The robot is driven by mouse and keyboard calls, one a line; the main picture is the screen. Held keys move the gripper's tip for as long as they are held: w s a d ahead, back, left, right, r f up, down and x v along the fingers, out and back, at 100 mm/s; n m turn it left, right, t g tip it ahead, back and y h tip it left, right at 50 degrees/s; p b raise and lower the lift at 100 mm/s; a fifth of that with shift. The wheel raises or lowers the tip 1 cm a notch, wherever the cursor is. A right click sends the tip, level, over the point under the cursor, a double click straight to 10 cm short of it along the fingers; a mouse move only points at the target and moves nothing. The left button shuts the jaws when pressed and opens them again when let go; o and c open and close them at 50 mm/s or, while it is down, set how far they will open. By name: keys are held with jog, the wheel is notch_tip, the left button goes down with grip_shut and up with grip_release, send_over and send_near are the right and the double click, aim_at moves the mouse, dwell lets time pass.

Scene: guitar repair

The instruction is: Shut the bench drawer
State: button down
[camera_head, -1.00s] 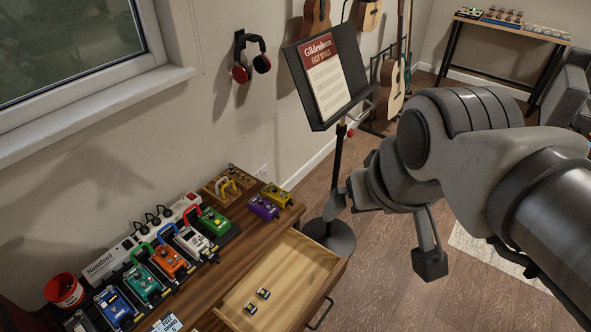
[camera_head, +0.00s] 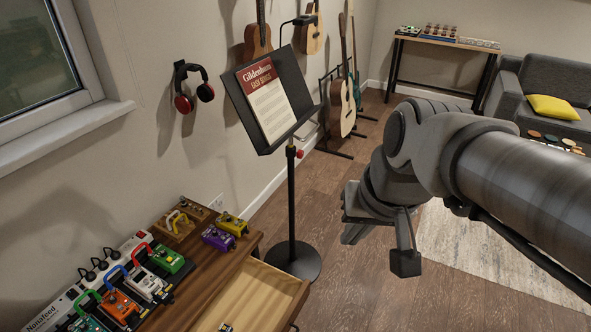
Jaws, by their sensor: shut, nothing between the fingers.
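The bench drawer (camera_head: 265,288) is pulled open at the bottom of the view. Its pale wood inside shows, and its near part is cut off by the frame's lower edge. A small dark and yellow item (camera_head: 225,327) lies in it, partly cut off. The drawer belongs to the wooden bench (camera_head: 216,268) on the left. My gripper (camera_head: 352,234) is shut and empty. It hangs over the floor to the right of the drawer, apart from it.
A music stand (camera_head: 291,205) with a round base stands just behind the drawer. Several pedals, including a green one (camera_head: 168,259), and a power strip (camera_head: 60,312) crowd the bench top. Guitars hang behind. The floor (camera_head: 370,290) right of the drawer is clear.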

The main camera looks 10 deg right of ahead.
jog(key=w+d+f+m+g+y+b, duration=0.1)
jog(key=w+f+m+y+b, duration=0.35)
jog(key=f, duration=0.85)
jog(key=w+d+f+m+g+y+b, duration=0.1)
jog(key=w+d+f+m+y+b, duration=0.15)
jog(key=w+f+m, duration=0.7)
jog(key=m+t+y+b, duration=0.2)
jog(key=m+t+b, duration=0.3)
jog(key=m+b, duration=0.3)
send_near(301, 299)
jog(key=shift+m, duration=0.8)
jog(key=b+x, duration=0.1)
jog(key=x, duration=0.1)
jog(key=b+x, duration=0.1)
jog(key=x, duration=0.2)
jog(key=shift+w+f+b, duration=0.1)
jog(key=shift+f+b, duration=0.25)
jog(key=shift+b, duration=0.05)
jog(key=shift+w+a, duration=0.3)
jog(key=shift+a, duration=0.15)
